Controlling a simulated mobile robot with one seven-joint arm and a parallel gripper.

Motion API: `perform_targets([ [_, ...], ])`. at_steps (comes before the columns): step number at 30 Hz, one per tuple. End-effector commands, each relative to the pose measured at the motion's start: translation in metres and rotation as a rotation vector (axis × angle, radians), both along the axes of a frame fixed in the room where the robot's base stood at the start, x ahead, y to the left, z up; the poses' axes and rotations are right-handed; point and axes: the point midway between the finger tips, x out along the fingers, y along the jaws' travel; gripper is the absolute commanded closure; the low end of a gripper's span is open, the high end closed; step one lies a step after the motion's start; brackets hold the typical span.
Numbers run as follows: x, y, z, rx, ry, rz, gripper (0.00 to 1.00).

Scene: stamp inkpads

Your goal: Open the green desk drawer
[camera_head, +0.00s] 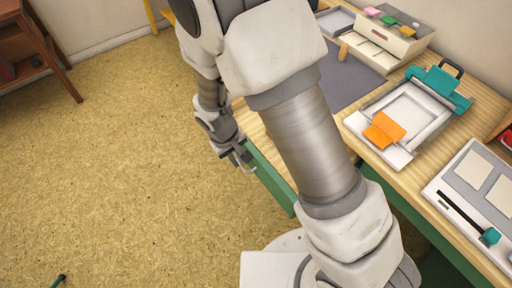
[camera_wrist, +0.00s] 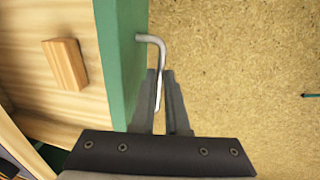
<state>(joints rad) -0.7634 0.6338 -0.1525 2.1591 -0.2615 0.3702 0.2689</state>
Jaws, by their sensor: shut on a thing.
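The green desk drawer (camera_wrist: 119,65) shows in the wrist view as a green front panel with a pale wooden interior to its left. It stands pulled out from the desk. In the head view its green front (camera_head: 269,172) juts out ahead of the tabletop's edge, partly behind my arm. A grey bent-bar handle (camera_wrist: 151,40) sticks out from the front. My gripper (camera_wrist: 159,76) is shut on this handle, with one finger on each side of the bar. In the head view my gripper (camera_head: 243,158) is at the drawer front, small and partly hidden by my wrist.
A wooden block (camera_wrist: 65,64) lies inside the drawer. On the desk (camera_head: 425,178) stand a stamping press with a teal clamp (camera_head: 438,84) and an orange part (camera_head: 384,130), a box of coloured pads (camera_head: 385,35) and a grey-white board (camera_head: 475,190). The floor (camera_head: 130,170) left of the drawer is clear.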

Motion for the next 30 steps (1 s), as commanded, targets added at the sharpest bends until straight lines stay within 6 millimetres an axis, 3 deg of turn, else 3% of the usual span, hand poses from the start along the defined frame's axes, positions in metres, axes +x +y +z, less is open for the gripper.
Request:
perform_targets([
  [9, -0.02, 0.029, 0.0, 0.0, -0.001, 0.001, 1.0],
  [23, -0.023, 0.033, 0.001, 0.001, -0.001, -0.001, 1.0],
  [24, -0.023, 0.033, 0.001, 0.001, -0.001, -0.001, 0.86],
  [26, -0.023, 0.033, 0.001, 0.001, -0.001, -0.001, 0.75],
  [30, -0.023, 0.033, 0.0, 0.001, -0.001, 0.0, 0.75],
])
